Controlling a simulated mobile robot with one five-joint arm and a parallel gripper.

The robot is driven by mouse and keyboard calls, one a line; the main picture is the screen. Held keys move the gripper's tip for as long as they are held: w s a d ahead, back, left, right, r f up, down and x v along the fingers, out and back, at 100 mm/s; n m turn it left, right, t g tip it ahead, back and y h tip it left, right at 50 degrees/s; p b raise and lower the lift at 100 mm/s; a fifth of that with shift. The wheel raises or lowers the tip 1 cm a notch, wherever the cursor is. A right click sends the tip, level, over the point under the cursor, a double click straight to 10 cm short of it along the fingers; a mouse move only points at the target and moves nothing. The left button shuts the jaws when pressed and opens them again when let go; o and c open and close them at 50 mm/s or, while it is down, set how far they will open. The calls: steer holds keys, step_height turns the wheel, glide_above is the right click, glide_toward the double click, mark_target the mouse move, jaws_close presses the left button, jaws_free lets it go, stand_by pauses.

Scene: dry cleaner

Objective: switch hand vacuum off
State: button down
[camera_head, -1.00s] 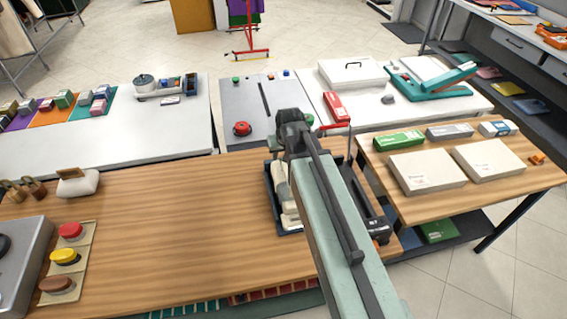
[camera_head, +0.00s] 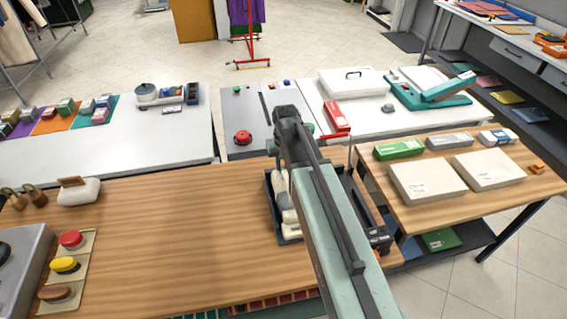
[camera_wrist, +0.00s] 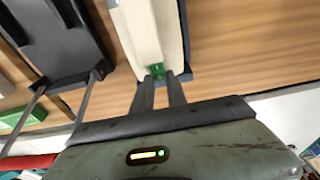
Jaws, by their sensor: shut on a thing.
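A long cream body, apparently the hand vacuum (camera_wrist: 165,28), lies with its end towards my gripper in the wrist view. A small green piece, seemingly its switch (camera_wrist: 157,71), sits at that end. My gripper (camera_wrist: 161,76) has its two dark fingertips close together at the green piece and is shut on it. In the head view, cream parts of the vacuum (camera_head: 288,217) show in a dark tray (camera_head: 290,239) on the wooden table, left of my arm. My arm hides the fingertips and much of the tray there. The switch's position is unclear.
A dark stand (camera_wrist: 62,45) with thin metal rods is close to my fingers' left in the wrist view. Flat boxes (camera_head: 428,180) lie on the right table.

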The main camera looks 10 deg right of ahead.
stand_by(0.3)
steer(key=c, duration=1.3)
jaws_free()
steer(key=r+p, duration=0.5)
steer(key=s+r+p, duration=0.1)
steer(key=r+p, duration=0.1)
steer(key=r, duration=0.1)
steer(key=shift+p, duration=0.4)
steer(key=shift+f, duration=0.15)
